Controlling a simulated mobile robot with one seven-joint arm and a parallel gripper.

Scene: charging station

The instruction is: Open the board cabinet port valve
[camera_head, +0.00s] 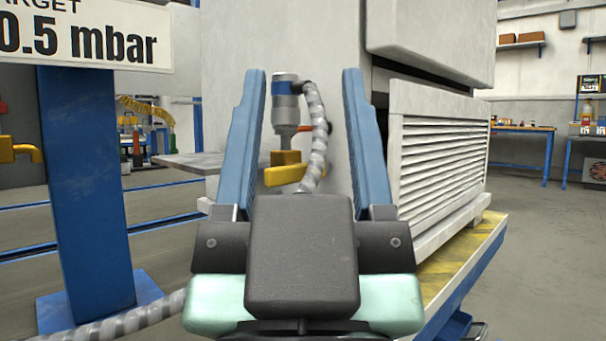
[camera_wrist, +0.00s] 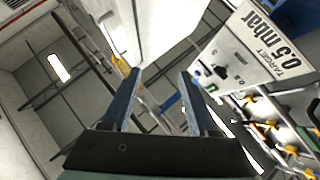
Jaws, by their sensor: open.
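In the head view a port valve with a yellow handle (camera_head: 287,175) and a brass-coloured body (camera_head: 286,157) shows beyond my gripper, in front of the pale cabinet (camera_head: 240,100). A metal cylinder with a blue band (camera_head: 284,103) stands above it, and a ribbed grey hose (camera_head: 319,135) curves down beside it. My gripper (camera_head: 301,75) is open, its two blue fingers framing the valve in the picture, with nothing held. The lower hose and valve mounting are partly hidden by my gripper. In the wrist view my open gripper (camera_wrist: 159,74) points toward the blurred room.
A blue post (camera_head: 85,190) carries a white sign reading 0.5 mbar (camera_head: 85,40) at left. Another yellow fitting (camera_head: 22,152) sits at the far left edge. A louvred panel (camera_head: 440,155) is to the right, above a blue-edged platform (camera_head: 470,262). Workbenches stand behind.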

